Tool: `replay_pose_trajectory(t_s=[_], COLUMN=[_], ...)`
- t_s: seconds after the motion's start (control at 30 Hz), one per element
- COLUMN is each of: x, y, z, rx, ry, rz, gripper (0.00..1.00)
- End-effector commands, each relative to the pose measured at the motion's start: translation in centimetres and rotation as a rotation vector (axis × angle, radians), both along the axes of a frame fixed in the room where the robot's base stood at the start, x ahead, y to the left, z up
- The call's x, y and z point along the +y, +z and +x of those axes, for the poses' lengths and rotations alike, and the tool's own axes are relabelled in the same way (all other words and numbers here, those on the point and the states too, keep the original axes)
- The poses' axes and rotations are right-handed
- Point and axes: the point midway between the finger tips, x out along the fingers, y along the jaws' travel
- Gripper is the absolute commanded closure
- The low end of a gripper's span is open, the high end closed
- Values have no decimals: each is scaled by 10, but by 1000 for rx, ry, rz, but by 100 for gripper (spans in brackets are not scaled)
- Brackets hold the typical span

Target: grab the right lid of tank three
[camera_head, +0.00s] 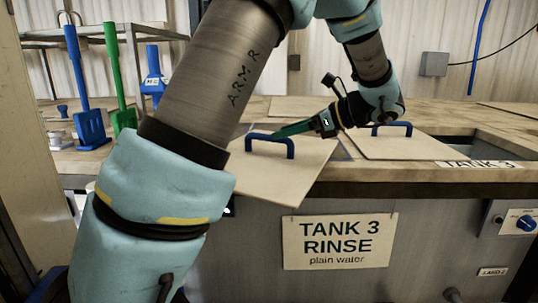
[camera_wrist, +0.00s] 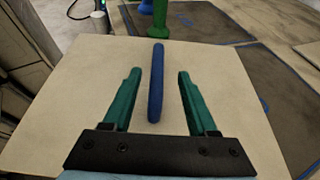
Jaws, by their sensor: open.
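Two beige lids with blue handles lie on top of the tank marked TANK 3 RINSE (camera_head: 340,241). The left lid (camera_head: 275,176) is askew, and its front corner sticks out over the tank's front edge. The right lid (camera_head: 405,148) lies flatter, with its own blue handle (camera_head: 392,128). My gripper (camera_head: 281,132) is at the left lid's handle (camera_head: 270,138), not the right one's. In the wrist view my gripper (camera_wrist: 159,77) is open, with green fingers on either side of the blue handle (camera_wrist: 155,100) and gaps showing on both sides. The lid (camera_wrist: 75,75) fills most of that view.
Blue (camera_head: 90,120) and green (camera_head: 123,118) long-handled tools stand at the back left. A dark recess (camera_head: 450,146) shows beside the right lid. A blue knob (camera_head: 526,223) is on the tank front at the right. My arm hides part of the counter.

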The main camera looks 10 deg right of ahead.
Motion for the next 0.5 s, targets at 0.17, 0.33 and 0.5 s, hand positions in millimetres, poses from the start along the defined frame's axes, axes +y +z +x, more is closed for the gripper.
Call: replay_pose_trajectory(t_s=[0.17, 0.33, 0.5], x=[14, 34, 43], y=[-5, -16, -22], z=[7, 18, 23], rx=[2, 0, 0], ry=[2, 2, 0], rz=[4, 1, 0], gripper=[42, 42, 42])
